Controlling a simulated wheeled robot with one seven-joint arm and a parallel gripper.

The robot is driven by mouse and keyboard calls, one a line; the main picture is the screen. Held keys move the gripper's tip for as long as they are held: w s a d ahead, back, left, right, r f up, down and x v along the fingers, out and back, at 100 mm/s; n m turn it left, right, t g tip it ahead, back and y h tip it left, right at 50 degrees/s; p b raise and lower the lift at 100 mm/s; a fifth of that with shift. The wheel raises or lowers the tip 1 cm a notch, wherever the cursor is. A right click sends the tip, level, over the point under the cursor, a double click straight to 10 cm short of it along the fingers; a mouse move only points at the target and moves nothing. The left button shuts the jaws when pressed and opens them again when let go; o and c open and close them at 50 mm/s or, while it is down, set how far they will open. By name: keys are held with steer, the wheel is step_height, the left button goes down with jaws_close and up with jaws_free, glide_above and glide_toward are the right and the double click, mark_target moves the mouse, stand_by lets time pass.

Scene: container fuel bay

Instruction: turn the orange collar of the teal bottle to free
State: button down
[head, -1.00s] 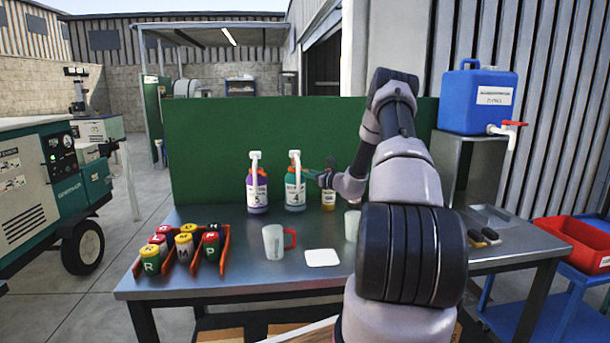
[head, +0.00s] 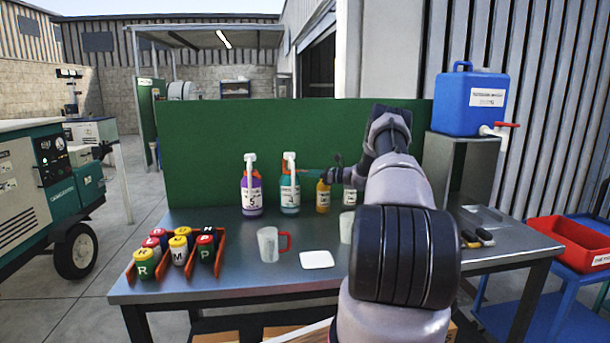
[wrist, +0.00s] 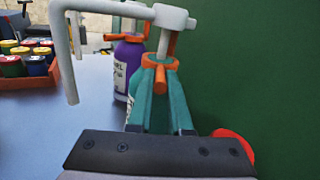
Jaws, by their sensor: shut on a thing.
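The teal bottle (head: 290,197) stands upright at the back of the steel table, with a white pump spout and a label that seems to read 4. Its orange collar (wrist: 167,62) shows below the white spout in the wrist view, with a tab pointing toward me. My gripper (wrist: 160,80) is shut on the orange collar, its teal fingers on either side of the tab. In the head view my gripper (head: 305,171) reaches the bottle's neck from the right. The fingers hide most of the bottle's body in the wrist view.
A purple bottle (head: 251,192) stands close left, a yellow bottle (head: 323,197) close right. A green panel (head: 210,150) rises behind. In front are a clear mug with a red handle (head: 268,245), a white pad (head: 317,260) and a rack of several jars (head: 142,262).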

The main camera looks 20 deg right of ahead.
steer(key=c, duration=0.8)
jaws_free()
steer(key=shift+c, duration=0.2)
steer(key=v, duration=1)
steer(key=shift+s+d, duration=0.25)
steer(key=shift+d, duration=0.1)
